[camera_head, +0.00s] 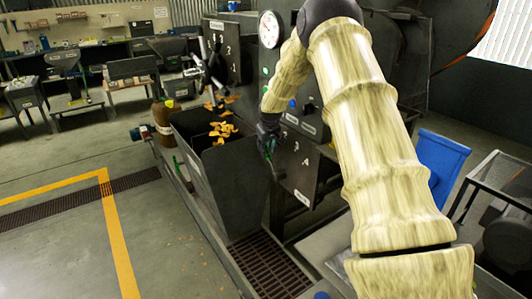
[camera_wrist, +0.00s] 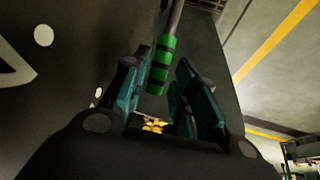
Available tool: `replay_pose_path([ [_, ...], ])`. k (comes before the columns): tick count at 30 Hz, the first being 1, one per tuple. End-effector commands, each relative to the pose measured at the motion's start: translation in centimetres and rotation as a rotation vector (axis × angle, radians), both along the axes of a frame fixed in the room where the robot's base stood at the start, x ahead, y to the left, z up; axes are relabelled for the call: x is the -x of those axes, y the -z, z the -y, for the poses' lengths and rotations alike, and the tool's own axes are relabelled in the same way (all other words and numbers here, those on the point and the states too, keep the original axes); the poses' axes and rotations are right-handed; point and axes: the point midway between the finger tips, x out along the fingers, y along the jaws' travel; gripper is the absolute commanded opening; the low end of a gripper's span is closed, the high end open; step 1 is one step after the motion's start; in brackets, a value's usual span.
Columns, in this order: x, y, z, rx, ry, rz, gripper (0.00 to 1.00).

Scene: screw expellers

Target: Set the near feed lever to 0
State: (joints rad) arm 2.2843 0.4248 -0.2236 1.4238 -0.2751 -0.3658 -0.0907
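The near feed lever shows in the wrist view as a grey rod with a ribbed green grip (camera_wrist: 160,66). My gripper (camera_wrist: 160,92) is open, with one finger on each side of the grip; contact cannot be told. In the head view my gripper (camera_head: 268,138) is at the left edge of a dark dial panel (camera_head: 300,170) with white numerals; 3 and 4 can be read. The 0 mark and the lever's pivot are hidden. The wrist view shows part of a large white numeral and white dots on the panel at left.
A dark hopper bin (camera_head: 235,185) with orange pieces (camera_head: 222,132) stands left of my gripper. A farther numbered panel (camera_head: 225,50) and a pressure gauge (camera_head: 270,30) are behind. A floor grate (camera_head: 265,265) lies in front. The floor at left is open.

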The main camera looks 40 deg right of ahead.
Motion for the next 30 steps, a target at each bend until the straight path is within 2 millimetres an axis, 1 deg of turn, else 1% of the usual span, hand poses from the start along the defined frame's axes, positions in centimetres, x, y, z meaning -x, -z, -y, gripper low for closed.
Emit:
replay_pose_path([
  [1, 0.3, -0.8, -0.2, -0.001, -0.001, 0.001, 0.28],
  [6, 1.3, -3.0, -0.6, -0.001, 0.0, -0.002, 0.28],
  [9, 1.7, -4.3, -0.9, -0.001, 0.0, -0.002, 0.28],
  [13, 2.2, -5.4, -1.2, -0.001, -0.001, -0.003, 0.28],
  [19, 2.5, -6.1, -1.3, -0.001, -0.001, -0.004, 0.28],
  [30, 2.6, -6.2, -1.3, -0.002, 0.0, -0.004, 0.28],
])
